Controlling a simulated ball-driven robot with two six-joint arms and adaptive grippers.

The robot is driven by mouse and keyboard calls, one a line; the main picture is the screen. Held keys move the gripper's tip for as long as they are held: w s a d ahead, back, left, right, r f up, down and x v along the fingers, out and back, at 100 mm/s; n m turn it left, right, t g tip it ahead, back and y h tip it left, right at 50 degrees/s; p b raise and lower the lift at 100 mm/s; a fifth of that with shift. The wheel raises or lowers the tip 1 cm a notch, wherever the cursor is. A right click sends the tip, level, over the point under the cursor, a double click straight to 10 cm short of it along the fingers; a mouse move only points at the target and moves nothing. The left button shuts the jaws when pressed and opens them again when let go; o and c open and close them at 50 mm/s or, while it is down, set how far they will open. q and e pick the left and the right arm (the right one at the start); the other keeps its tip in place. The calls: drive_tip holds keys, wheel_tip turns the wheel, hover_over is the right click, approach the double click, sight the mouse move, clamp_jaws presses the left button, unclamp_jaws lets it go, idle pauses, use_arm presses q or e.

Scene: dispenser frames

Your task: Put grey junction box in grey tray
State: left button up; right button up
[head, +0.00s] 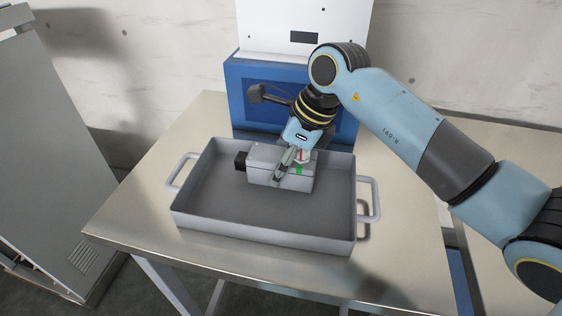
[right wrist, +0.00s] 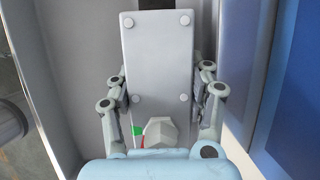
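The grey junction box (head: 265,176) is a light grey oblong block with a dark fitting on its left end. It is inside the walls of the grey tray (head: 262,240), in the rear right part; whether it rests on the tray floor is hard to tell. My right gripper (head: 291,166) reaches down over the box. In the right wrist view the box (right wrist: 158,65) shows its lid with corner screws, between the two fingers (right wrist: 160,85), which lie along its long sides and look closed on it. My left gripper is not in view.
The tray stands on a metal-topped table (head: 405,275), with a handle at each end. A blue dispenser frame (head: 244,95) with a white back panel stands behind the tray. A grey cabinet (head: 45,150) is at the left. The tray's front and left floor is clear.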

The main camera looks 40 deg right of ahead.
drive_tip(key=shift+o, duration=0.6)
drive_tip(key=shift+d+r, duration=0.1)
drive_tip(key=shift+r, duration=0.2)
drive_tip(key=v, duration=1.1)
drive_tip(key=shift+b, duration=0.4)
drive_tip(key=shift+s+d+r, duration=0.1)
drive_tip(key=shift+s+r, duration=0.05)
drive_tip(key=shift+r, duration=0.15)
